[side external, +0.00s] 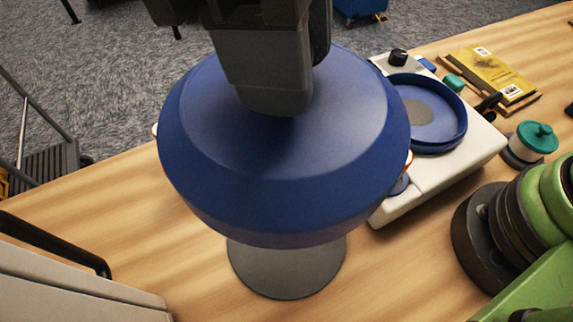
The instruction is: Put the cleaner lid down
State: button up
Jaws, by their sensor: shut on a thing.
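The cleaner lid (340,130), a large blue dome with a sloped rim, fills the middle of the side external view. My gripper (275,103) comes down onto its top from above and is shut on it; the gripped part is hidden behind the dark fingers. A flat grey disc (287,272) shows on the table below the lid's near edge. The lid hides most of that disc, and I cannot tell whether they touch. To the right is a white machine (440,172) with a round, open blue bowl (438,131) and a black knob (397,57).
A teal-capped jar (535,138), a small teal piece (454,83) and a yellow packet (487,75) lie beyond. A pale box (70,285) is at lower left. Bare wooden table (150,215) shows left of the lid.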

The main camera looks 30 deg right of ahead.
notch_tip(320, 180, down, 23)
jog(key=shift+w+d+r, duration=0.1)
dwell(0.5)
jog(key=shift+f, duration=0.25)
jog(key=o, duration=1)
jog(key=shift+c, duration=0.2)
jog(key=shift+r, duration=0.15)
notch_tip(320, 180, up, 12)
jog(key=w+a, duration=0.1)
jog(key=shift+w+a, duration=0.15)
